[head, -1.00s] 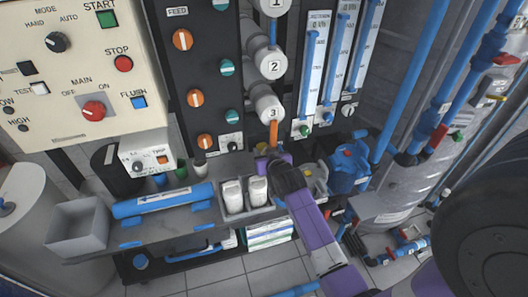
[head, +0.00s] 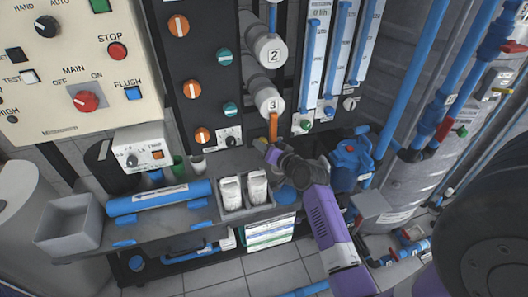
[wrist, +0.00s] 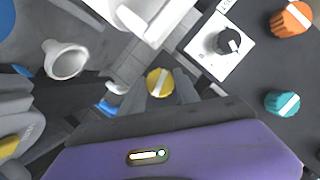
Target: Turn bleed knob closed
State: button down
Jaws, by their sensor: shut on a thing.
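A round yellow knob with a pale stripe (wrist: 160,82) sits at the middle of the wrist view, between the dark fingertips of my gripper (wrist: 163,92). I take it as the bleed knob; no label on it is readable. My gripper is shut on it. The stripe runs slanted across the knob's face. In the head view my gripper (head: 272,156) is just below the orange pipe (head: 273,127) under housing 3 (head: 270,103). The knob is mostly hidden there by my gripper.
A black knob on a white plate (wrist: 228,41), an orange knob (wrist: 292,18) and a teal knob (wrist: 283,102) are close by at the right. The shelf holds white bottles (head: 231,192), a blue cylinder (head: 160,198) and a grey bin (head: 70,222). A blue pump (head: 350,160) stands at the right.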

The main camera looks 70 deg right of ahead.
jog(key=shift+m+b, duration=0.45)
jog(key=shift+m, duration=0.05)
jog(key=shift+t, duration=0.3)
jog(key=c, duration=0.9)
grip_release()
jog(key=b+v, duration=0.1)
jog(key=v, duration=0.6)
jog(key=shift+s+a+r, duration=0.1)
jog(key=shift+s+r, duration=0.05)
jog(key=shift+s, duration=0.25)
